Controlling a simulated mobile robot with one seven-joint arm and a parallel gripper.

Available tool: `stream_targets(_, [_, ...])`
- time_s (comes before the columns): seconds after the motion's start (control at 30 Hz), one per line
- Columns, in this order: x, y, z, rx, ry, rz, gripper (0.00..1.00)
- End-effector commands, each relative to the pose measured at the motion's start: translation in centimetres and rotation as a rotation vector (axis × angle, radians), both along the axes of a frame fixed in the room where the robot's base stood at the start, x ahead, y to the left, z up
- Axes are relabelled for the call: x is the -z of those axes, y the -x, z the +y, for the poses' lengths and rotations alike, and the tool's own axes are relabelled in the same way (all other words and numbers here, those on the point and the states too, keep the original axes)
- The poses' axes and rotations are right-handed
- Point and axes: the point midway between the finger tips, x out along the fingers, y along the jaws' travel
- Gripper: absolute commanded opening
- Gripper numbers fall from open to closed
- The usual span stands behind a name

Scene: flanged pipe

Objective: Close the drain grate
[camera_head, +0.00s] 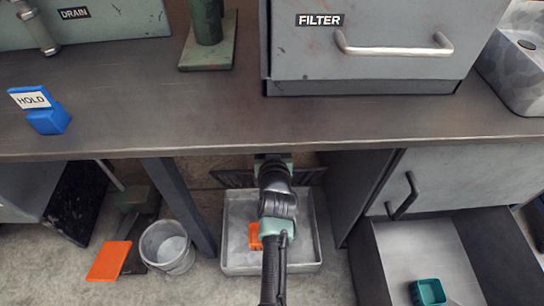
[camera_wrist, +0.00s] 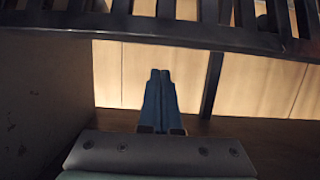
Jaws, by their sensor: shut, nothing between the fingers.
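The drain grate (camera_head: 235,179) shows in the head view as dark slats under the bench, behind the grey tray; my arm and the bench top hide part of it. In the wrist view the barred grate (camera_wrist: 120,28) spans the top of the picture, with a dark lower rail. My gripper (camera_wrist: 160,74) is shut and empty, its two blue-grey fingers together below that rail. A visible gap in the picture separates the fingertips from the rail; the depth between them is unclear. In the head view the bench edge hides the fingertips.
The grey tray (camera_head: 312,242) holds an orange block (camera_head: 255,236) beside my arm. A bucket (camera_head: 167,248) and bench leg (camera_head: 180,205) stand left. An open drawer (camera_head: 365,262) with a green container (camera_head: 428,292) is right.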

Motion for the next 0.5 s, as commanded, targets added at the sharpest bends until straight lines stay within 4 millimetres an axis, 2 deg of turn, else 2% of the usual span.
stream_targets(0.03, [0.7, -0.8, 0.0, 0.001, -0.001, -0.001, 0.00])
stream_targets(0.13, [0.9, -2.0, 0.0, 0.000, -0.001, -0.002, 0.00])
stream_targets(0.2, [1.7, -0.6, 0.0, -0.001, 0.001, 0.003, 0.00])
stream_targets(0.3, [2.2, 0.4, 0.0, -0.001, 0.002, 0.001, 0.00])
stream_targets(0.5, [2.8, 1.5, 0.0, 0.000, 0.001, 0.000, 0.00])
